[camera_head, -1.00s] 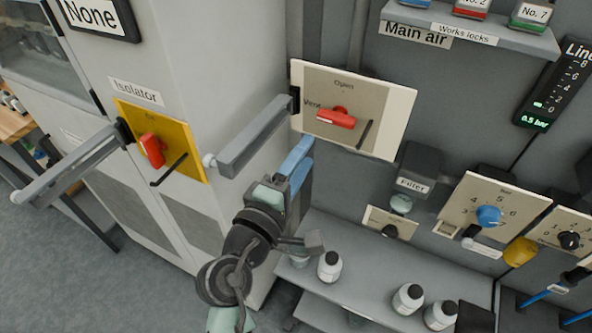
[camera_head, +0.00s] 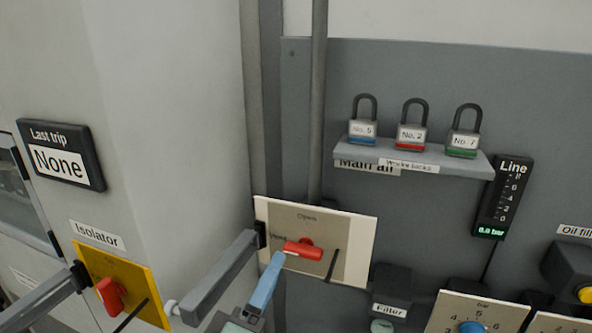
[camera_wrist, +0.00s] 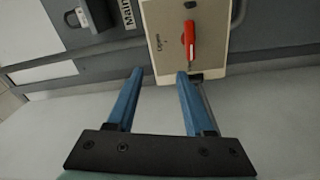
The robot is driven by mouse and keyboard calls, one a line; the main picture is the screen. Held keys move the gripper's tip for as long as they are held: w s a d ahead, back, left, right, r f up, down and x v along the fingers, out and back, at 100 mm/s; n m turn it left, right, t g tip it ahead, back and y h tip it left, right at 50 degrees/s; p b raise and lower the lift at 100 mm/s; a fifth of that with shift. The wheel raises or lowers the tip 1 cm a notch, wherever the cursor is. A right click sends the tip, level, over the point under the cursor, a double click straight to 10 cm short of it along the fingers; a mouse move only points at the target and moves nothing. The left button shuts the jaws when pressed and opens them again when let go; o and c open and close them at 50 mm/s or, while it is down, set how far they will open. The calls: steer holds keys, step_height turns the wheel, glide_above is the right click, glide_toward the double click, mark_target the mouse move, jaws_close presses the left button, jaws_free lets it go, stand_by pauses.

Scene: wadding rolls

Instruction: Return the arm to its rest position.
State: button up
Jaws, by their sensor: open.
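My gripper (camera_head: 266,283) shows at the bottom centre of the head view as a blue finger in front of the main air valve plate (camera_head: 360,235). In the wrist view my gripper (camera_wrist: 160,74) has its two blue fingers apart, with nothing between them. The valve's red handle (camera_head: 303,249) lies about level in the head view, left of a dark slanted bar. The wrist view also shows the red handle (camera_wrist: 189,38) beyond the right fingertip. I cannot tell how far the fingertips are from the plate. Most of my arm is below the head view.
A shelf (camera_head: 412,158) holds three padlocks above the valve. The line gauge (camera_head: 497,207) hangs at right, its bar column unlit.

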step_height(320, 180, up, 14)
steer(key=d+m+t, duration=0.2)
steer(key=m+t, duration=0.1)
steer(key=m, duration=0.3)
steer(key=s+r+m+t+y, duration=0.1)
steer(key=s+r+m+t, duration=0.1)
steer(key=s+r, duration=0.2)
steer(key=s+d+r+m+t+y, duration=0.1)
steer(key=s+r, duration=0.3)
steer(key=r, duration=0.6)
steer(key=s+d+r+m+t+y, duration=0.1)
steer(key=s+r+m+t+y, duration=0.1)
steer(key=r, duration=0.6)
steer(key=shift+s+d+m+t+y, duration=0.35)
steer(key=shift+s+t+y, duration=0.35)
steer(key=shift+s, duration=0.5)
